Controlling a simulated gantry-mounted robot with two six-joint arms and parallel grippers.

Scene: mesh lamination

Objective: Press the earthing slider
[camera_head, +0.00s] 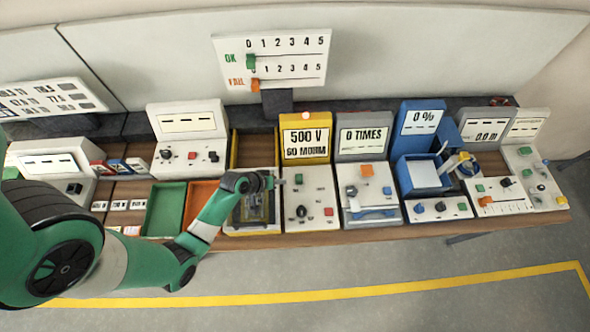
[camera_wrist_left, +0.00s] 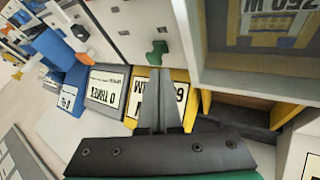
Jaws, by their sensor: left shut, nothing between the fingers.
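The yellow insulation tester (camera_head: 305,147) reads 500 V and 60 MOHM. Its white control panel (camera_head: 312,200) carries a small green control (camera_head: 298,178), a black knob and a red button. No label names the earthing slider; the green control is the part closest to my gripper. My left gripper (camera_head: 281,181) is shut and empty at the panel's upper left edge, just left of the green control. In the left wrist view the shut fingertips (camera_wrist_left: 155,73) point at the green control (camera_wrist_left: 157,48), which shows just beyond them. I cannot tell whether they touch. My right gripper is not in view.
A yellow-framed bay (camera_head: 252,228) lies left of the panel, partly under my left arm. The grey 0 TIMES unit (camera_head: 364,143) stands to the right. Green (camera_head: 164,209) and orange trays lie left. A score board (camera_head: 270,58) stands at the back.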

